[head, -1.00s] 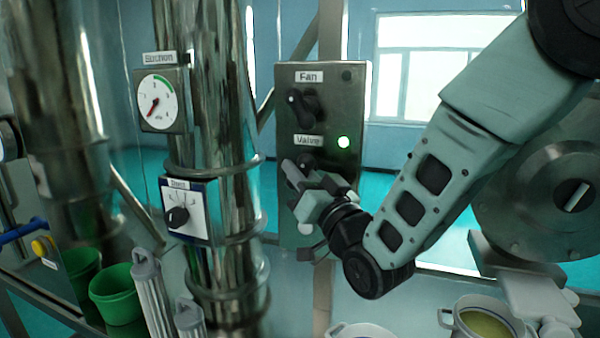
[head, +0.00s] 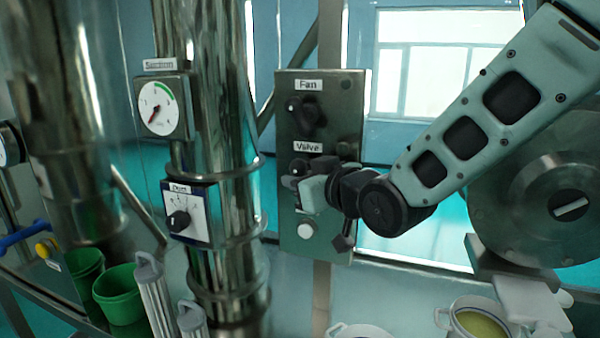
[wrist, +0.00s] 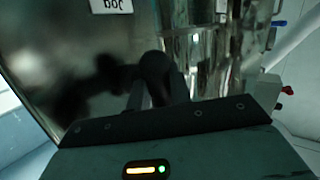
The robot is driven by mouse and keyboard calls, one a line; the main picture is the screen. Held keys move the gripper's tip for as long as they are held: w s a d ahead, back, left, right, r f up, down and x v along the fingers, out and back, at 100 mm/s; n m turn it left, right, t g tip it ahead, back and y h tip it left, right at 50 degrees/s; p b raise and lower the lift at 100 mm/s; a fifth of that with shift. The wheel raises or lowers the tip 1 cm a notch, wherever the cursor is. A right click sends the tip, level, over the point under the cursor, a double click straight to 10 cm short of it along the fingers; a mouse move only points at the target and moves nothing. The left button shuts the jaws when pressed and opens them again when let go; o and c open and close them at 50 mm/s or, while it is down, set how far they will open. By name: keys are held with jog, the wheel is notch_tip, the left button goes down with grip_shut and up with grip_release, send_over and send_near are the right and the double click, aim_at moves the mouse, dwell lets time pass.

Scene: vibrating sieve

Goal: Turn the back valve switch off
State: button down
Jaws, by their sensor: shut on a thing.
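The steel control panel (head: 290,130) has a black Fan knob (head: 303,112) at the top and the black Valve switch (head: 299,167) below it, under the "Valve" label (head: 308,147). The round lamp (head: 343,149) beside that label is dark. My gripper (head: 296,184) is at the Valve switch, shut on it, and covers most of it. In the wrist view my dark fingers (wrist: 158,82) are close together against the panel.
A white button (head: 305,230) sits low on the panel. A shiny pipe (head: 215,100) with a Suction gauge (head: 160,107) and a Duct dial (head: 187,213) stands to the left. A steel drum (head: 530,185) is to the right, a pot (head: 480,309) below it.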

jog(key=shift+r+n+g+h+p, duration=0.25)
jog(key=shift+n+g+h+p, duration=0.25)
jog(key=shift+g+h+p, duration=0.25)
jog(key=shift+f+n+g+h+p, duration=0.15)
jog(key=shift+n+g+h+p, duration=0.25)
jog(key=shift+h+p, duration=0.4)
jog(key=shift+f, duration=0.1)
jog(key=c, duration=1.3)
grip_release()
jog(key=shift+v, duration=8.75)
